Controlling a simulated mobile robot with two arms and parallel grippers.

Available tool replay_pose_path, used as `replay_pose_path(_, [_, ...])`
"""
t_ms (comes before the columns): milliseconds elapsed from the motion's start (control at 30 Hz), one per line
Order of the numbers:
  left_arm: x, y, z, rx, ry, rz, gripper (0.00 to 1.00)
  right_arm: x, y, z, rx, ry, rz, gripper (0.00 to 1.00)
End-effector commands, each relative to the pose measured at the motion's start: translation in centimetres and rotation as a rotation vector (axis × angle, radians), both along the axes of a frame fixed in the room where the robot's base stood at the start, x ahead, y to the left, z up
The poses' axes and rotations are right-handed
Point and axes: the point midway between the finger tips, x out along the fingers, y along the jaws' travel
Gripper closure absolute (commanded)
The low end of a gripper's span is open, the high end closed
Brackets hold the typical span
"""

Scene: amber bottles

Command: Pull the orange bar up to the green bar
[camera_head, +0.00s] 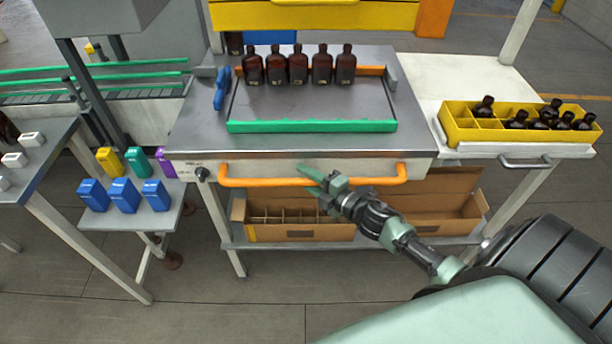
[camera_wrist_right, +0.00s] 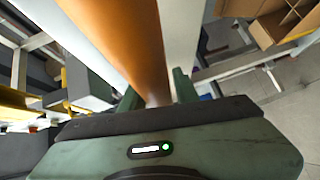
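An orange bar (camera_head: 250,182) runs as a handle along the front of the metal table. A second orange bar (camera_head: 370,71) lies at the back of the tabletop, behind a row of several amber bottles (camera_head: 298,66). The green bar (camera_head: 312,127) lies across the front of the tabletop, apart from the bottles. My right gripper (camera_head: 318,180) is at the middle of the front handle. In the right wrist view the orange handle (camera_wrist_right: 130,45) runs between the fingers, which look apart around it. Finger contact is not clear. My left gripper is out of view.
A yellow crate (camera_head: 460,134) with several bottles stands on the right side table. Open cardboard boxes (camera_head: 300,232) sit on the shelf below. Blue, yellow, green and purple containers (camera_head: 123,194) stand on a low stand at left. A blue clamp-like part (camera_head: 222,88) is on the tabletop's left.

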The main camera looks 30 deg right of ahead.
Motion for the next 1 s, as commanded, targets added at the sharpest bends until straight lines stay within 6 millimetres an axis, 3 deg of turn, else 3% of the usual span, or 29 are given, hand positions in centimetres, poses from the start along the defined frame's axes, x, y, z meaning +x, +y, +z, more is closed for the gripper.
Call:
replay_pose_path(33, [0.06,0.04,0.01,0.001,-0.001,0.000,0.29,-0.01,0.00,0.00,0.000,0.000,0.000,0.70])
replay_pose_path(133, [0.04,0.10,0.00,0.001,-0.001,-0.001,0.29,-0.01,0.00,0.01,0.000,0.000,0.000,0.97])
replay_pose_path(167, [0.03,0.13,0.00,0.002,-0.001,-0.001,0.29,-0.02,-0.02,0.01,0.000,0.000,0.000,1.00])
replay_pose_path(1000, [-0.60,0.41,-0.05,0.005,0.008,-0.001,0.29,-0.05,-0.03,-0.08,0.000,0.001,-0.001,1.00])
